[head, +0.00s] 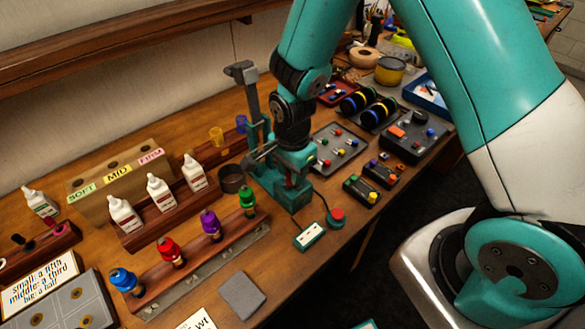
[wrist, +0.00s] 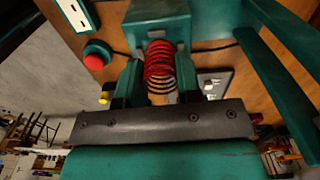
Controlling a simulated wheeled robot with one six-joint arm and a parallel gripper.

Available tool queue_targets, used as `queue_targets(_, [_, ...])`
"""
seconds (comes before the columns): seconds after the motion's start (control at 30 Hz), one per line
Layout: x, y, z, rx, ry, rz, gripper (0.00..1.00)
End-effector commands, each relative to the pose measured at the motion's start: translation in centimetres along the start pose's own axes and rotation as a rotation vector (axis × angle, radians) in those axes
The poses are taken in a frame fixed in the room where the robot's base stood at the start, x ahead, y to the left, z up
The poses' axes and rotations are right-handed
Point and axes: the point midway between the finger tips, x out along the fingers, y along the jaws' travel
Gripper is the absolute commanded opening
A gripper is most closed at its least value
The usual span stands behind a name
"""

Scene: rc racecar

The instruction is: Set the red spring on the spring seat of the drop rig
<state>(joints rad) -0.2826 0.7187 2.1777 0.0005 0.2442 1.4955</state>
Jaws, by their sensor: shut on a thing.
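The drop rig (head: 291,199) is a teal base with an upright post and a grey head, standing on the bench in the head view. Its teal body also fills the top middle of the wrist view (wrist: 157,18). My gripper (wrist: 158,82) is shut on the red spring (wrist: 158,66), whose coils show between the two fingers. In the head view my gripper (head: 291,172) points down over the rig base, and the spring is mostly hidden there. The spring's far end is close to the teal body; I cannot tell whether it touches. The spring seat is not clearly visible.
A red button (head: 336,217) and a small white-faced box (head: 309,235) stand just in front of the rig. Coloured shock absorbers (head: 210,224) stand in a rack to the left, with white bottles (head: 158,193) behind. A tray of small parts (head: 340,148) lies to the right.

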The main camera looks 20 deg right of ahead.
Motion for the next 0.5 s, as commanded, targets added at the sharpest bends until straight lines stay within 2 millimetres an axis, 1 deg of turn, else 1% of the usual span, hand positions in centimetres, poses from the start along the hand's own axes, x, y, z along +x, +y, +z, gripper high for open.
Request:
queue_targets(0.3, [0.18,-0.01,0.0,0.0,0.0,0.0,0.1])
queue_targets(0.33, [0.18,-0.01,0.0,0.0,0.0,0.0,0.37])
queue_targets(0.43, [0.17,-0.01,0.0,0.0,0.0,0.0,0.6])
queue_targets(0.47, [0.17,-0.01,0.0,0.0,0.0,0.0,0.62])
queue_targets(0.5, [0.17,0.0,0.0,0.0,0.0,0.0,0.62])
